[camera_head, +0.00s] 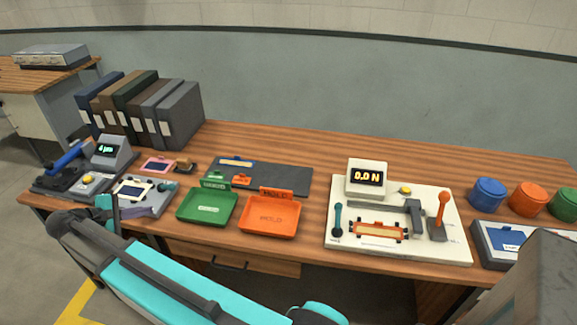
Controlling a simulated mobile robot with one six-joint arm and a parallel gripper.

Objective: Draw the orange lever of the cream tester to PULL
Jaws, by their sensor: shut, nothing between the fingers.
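The cream tester (400,256) sits on the right half of the bench. Its display (367,177) reads 0.0 N. The orange lever (441,212) stands nearly upright on a dark grey base near the tester's right edge, with a round orange knob on top. The printing near the lever is too small to read, so I cannot tell which mark is PULL. An orange-edged piece (378,231) with a pale middle lies across the tester's front. A teal lever (338,218) stands at its left. My gripper is not in view; only cyan and black arm parts show in front.
A green tray (184,214) and an orange tray (246,227) lie left of the tester. Blue (488,193) and orange (528,199) round containers stand right of it. A large grey block (540,285) fills the lower right corner. Binders (180,115) stand at the back left.

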